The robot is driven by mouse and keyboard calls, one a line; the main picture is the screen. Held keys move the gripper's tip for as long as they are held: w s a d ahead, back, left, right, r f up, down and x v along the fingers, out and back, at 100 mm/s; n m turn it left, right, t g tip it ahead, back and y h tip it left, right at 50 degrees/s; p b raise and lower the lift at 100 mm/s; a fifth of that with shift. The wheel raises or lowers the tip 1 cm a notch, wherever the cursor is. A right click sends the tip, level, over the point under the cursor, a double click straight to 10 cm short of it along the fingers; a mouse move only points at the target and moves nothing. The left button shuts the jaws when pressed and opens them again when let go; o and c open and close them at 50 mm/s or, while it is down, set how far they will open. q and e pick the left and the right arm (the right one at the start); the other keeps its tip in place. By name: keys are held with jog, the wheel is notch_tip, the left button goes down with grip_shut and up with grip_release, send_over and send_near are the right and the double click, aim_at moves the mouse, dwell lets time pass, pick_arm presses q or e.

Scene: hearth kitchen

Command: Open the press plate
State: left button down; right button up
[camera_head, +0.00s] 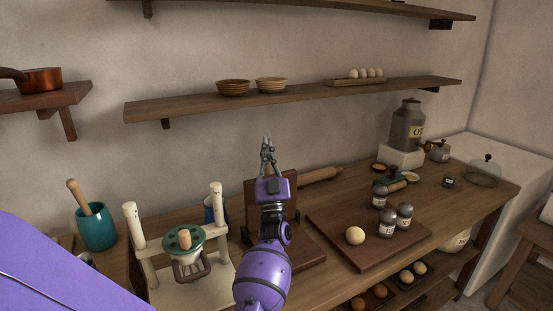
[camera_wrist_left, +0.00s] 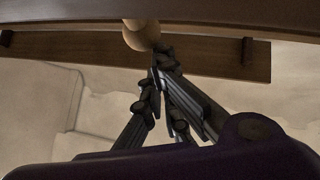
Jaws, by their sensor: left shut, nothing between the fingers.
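The wooden press stands on the counter in the head view. Its dark square plate (camera_head: 253,188) stands upright at the back, and its flat base (camera_head: 308,250) lies in front. My left arm covers much of both. My left gripper (camera_head: 267,144) is shut and empty, its fingertips pointing up above the plate's top edge in the picture. I cannot tell whether it touches the plate. The shut fingers also show in the left wrist view (camera_wrist_left: 158,60). My right gripper is not in view.
A wide board (camera_head: 385,243) with a dough ball (camera_head: 355,236) and several shakers lies to the right. A white wooden stand with a green-topped tool (camera_head: 184,240) and a teal crock (camera_head: 96,228) are at left. A rolling pin (camera_head: 320,177) lies behind; a shelf (camera_head: 300,96) hangs above.

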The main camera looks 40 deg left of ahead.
pick_arm(q)
jog(key=shift+w+a+n+g, duration=0.25)
jog(key=shift+a+g, duration=0.1)
jog(key=shift+a, duration=0.2)
jog(key=shift+w+a+n+g, duration=0.15)
jog(key=shift+w+a+g, duration=0.15)
jog(key=shift+a, duration=0.2)
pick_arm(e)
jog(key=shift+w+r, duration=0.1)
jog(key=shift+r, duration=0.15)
